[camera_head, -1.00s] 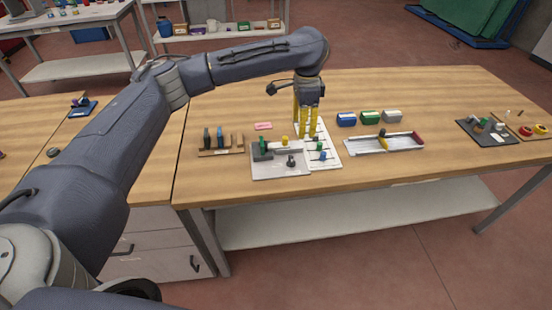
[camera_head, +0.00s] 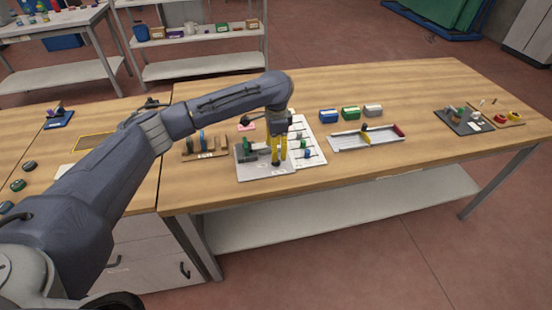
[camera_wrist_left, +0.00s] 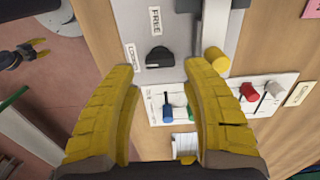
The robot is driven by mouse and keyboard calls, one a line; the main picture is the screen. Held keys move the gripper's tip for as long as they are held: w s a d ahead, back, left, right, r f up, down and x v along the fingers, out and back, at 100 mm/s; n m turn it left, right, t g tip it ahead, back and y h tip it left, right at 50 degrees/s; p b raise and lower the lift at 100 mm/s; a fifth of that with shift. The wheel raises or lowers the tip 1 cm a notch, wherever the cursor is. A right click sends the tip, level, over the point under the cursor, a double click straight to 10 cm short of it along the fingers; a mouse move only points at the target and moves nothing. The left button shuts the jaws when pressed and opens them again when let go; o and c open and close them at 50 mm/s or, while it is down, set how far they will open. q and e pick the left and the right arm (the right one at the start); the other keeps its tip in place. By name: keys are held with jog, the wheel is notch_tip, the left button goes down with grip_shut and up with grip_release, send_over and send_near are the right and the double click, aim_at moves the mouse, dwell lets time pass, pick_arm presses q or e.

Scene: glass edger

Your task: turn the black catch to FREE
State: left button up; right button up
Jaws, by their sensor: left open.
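The black catch (camera_wrist_left: 160,57) is a small dark knob on a grey plate (camera_wrist_left: 185,12) in the left wrist view. A FREE label (camera_wrist_left: 155,20) sits beside it, and a second label (camera_wrist_left: 131,57) is on another side. I cannot tell for sure which label the catch points at. My left gripper (camera_wrist_left: 158,75) is open, its yellow fingers on either side of the catch in this view; contact is not visible. In the head view my left gripper (camera_head: 277,160) is low over the front of the grey plate (camera_head: 250,174), and its fingers hide the catch.
A yellow cylinder (camera_wrist_left: 216,60) stands close by the right finger. A white panel with coloured knobs (camera_head: 316,159) adjoins the plate. A wooden rack (camera_head: 205,155) is left of it, a long grey tray (camera_head: 350,143) right. Bare table lies in front of the tray.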

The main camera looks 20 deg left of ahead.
pick_arm(q)
jog(key=shift+f, duration=2.4)
jog(key=shift+c, duration=0.5)
grip_shut()
